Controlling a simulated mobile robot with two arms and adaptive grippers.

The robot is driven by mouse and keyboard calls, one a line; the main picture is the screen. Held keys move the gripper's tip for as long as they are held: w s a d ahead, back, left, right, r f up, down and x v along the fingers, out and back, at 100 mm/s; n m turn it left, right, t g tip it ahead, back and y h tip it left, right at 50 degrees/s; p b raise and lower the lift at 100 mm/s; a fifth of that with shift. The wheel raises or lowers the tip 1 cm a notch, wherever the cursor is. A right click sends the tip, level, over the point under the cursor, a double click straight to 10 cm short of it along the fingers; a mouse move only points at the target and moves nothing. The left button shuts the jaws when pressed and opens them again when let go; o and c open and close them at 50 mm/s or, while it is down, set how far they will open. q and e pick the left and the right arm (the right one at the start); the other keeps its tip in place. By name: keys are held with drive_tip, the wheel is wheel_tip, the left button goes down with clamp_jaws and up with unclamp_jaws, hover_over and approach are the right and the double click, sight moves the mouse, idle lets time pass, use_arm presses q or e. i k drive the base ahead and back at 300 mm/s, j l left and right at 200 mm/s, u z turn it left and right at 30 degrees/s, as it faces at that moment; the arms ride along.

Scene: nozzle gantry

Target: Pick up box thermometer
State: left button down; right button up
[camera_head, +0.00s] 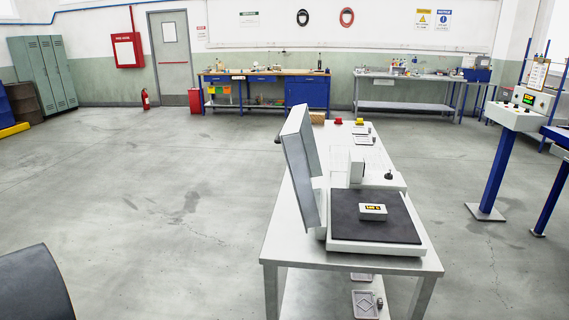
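A small white box with a yellow display, which looks like the box thermometer (372,212), lies on a black pad (345,203). The pad is the top of a white machine (375,248) whose grey lid (300,160) stands raised at its left side. The machine sits on the near end of a long white table (285,243). Nothing covers the box from this view. Neither of my grippers shows in the picture.
Behind the pad are a white block with a dark knob (389,175), a red button (338,121) and a yellow button (360,121). Trays (365,303) lie on the lower shelf. A blue-posted control stand (495,175) is at the right.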

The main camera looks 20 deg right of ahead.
sight(365, 212)
drive_tip(key=i+j+z, duration=0.1)
drive_tip(key=j, duration=0.3)
drive_tip(key=i+j+z, duration=0.15)
drive_tip(key=j, duration=0.25)
drive_tip(key=i+j+z, duration=0.1)
drive_tip(key=j, duration=0.3)
drive_tip(key=i+j+z, duration=0.15)
drive_tip(key=j, duration=0.3)
drive_tip(key=z, duration=1.05)
